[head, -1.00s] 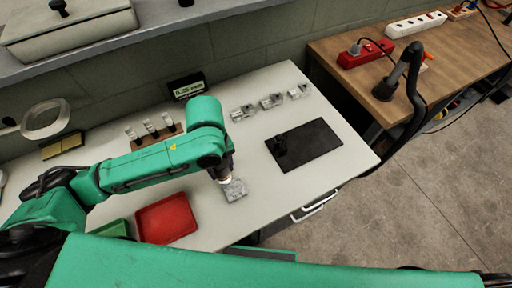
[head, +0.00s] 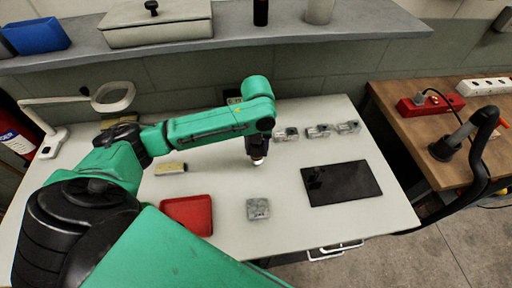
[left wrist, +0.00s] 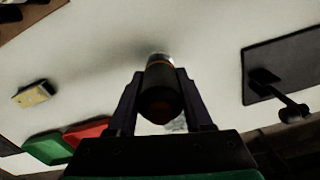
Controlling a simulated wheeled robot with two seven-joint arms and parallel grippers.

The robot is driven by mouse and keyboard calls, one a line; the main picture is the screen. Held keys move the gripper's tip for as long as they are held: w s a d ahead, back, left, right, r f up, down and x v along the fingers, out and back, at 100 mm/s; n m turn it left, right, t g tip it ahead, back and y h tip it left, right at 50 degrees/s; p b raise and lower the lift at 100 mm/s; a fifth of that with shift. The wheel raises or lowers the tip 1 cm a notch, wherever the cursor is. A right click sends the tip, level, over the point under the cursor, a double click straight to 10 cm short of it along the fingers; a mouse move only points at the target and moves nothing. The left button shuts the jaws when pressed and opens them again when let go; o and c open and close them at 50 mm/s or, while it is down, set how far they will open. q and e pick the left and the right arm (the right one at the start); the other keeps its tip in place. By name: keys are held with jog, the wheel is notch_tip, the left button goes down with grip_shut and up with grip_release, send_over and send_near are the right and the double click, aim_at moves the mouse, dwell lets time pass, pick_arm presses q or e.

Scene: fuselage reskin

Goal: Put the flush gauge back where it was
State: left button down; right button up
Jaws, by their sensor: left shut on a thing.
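The flush gauge (left wrist: 160,95) looks like a dark cylinder with an orange ring and a bright tip. My left gripper (left wrist: 160,92) is shut around it in the left wrist view. In the head view my left gripper (head: 257,146) is over the back middle of the white table, with the gauge's bright tip (head: 257,161) pointing down. I cannot tell whether the tip touches the table. The grey metal block (head: 258,209) lies in front of the gripper, apart from it. My right gripper is not in view.
A black mat (head: 350,184) with a dark knobbed object lies to the right. Clear fittings (head: 318,131) line the back right. A red tray (head: 188,214) and a yellow-topped block (head: 170,168) are to the left. My arm hides part of the table's back.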

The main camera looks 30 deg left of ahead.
aim_at(256, 151)
pick_arm(q)
jog(key=shift+w+a+f+p, duration=0.15)
jog(key=shift+w+a+f, duration=0.1)
jog(key=shift+f, duration=0.4)
jog(key=shift+w+a+f+p, duration=0.2)
jog(key=shift+w+f, duration=0.1)
jog(key=shift+f, duration=0.35)
jog(key=shift+w+a+f+p, duration=0.15)
jog(key=shift+w+f, duration=0.1)
jog(key=shift+f, duration=0.4)
jog(key=shift+c, duration=1.5)
grip_release()
jog(key=shift+r, duration=0.15)
notch_tip(256, 151, up, 12)
jog(key=shift+r+b, duration=0.1)
jog(key=shift+b, duration=0.25)
